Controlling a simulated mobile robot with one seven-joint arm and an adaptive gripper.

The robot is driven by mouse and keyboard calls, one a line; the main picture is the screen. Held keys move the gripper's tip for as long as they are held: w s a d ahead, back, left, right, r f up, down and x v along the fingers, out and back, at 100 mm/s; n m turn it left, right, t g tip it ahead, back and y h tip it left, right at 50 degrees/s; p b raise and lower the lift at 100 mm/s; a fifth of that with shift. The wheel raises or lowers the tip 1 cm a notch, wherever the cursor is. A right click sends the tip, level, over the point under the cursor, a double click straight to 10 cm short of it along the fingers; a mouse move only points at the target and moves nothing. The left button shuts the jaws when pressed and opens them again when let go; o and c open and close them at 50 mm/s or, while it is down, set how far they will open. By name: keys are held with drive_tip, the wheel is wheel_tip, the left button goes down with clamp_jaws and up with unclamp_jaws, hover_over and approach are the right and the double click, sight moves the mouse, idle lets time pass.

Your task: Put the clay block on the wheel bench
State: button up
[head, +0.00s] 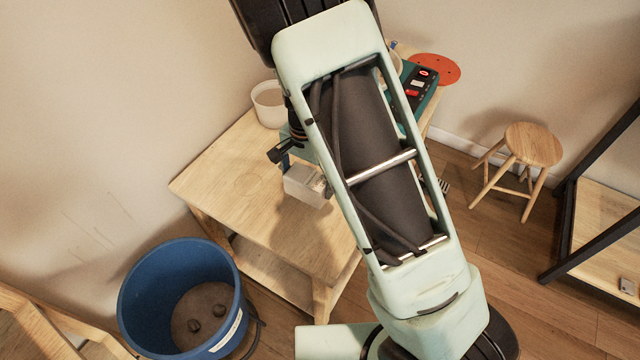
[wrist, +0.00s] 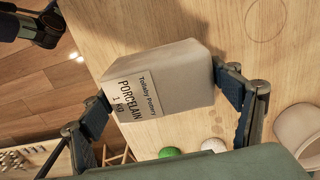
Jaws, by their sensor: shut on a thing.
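The clay block (head: 305,187) is a pale grey block over the wooden wheel bench (head: 235,175) in the head view. In the wrist view the clay block (wrist: 170,80) shows a label reading "PORCELAIN 1 KG". My gripper (wrist: 158,90) is shut on it, with one dark finger against each side. The bench top (wrist: 240,95) lies beneath the block in the wrist view. I cannot tell whether the block touches it. In the head view my arm hides part of the bench and most of my gripper.
A white pot (head: 268,104) stands at the bench's back left. A teal control box (head: 421,88) and orange-red disc (head: 436,69) are at the far end. A blue bucket (head: 181,300) stands in front left, a stool (head: 532,146) at right. The bench's near left is clear.

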drive_tip(key=w+d+f, duration=0.1)
drive_tip(key=w+f, duration=0.1)
drive_tip(key=w+d+f, duration=0.1)
drive_tip(key=w+f, duration=0.1)
drive_tip(key=w+d+f, duration=0.1)
drive_tip(key=w+f, duration=0.1)
drive_tip(key=f, duration=0.1)
drive_tip(key=shift+w+d+p, duration=0.2)
drive_tip(key=shift+w+p, duration=0.05)
drive_tip(key=shift+p, duration=0.1)
drive_tip(key=shift+f, duration=1.45)
drive_tip(key=shift+f, duration=0.1)
drive_tip(key=o, duration=2.1)
drive_tip(key=shift+s, duration=0.1)
wheel_tip(320, 180, up, 12)
drive_tip(key=shift+r, duration=0.1)
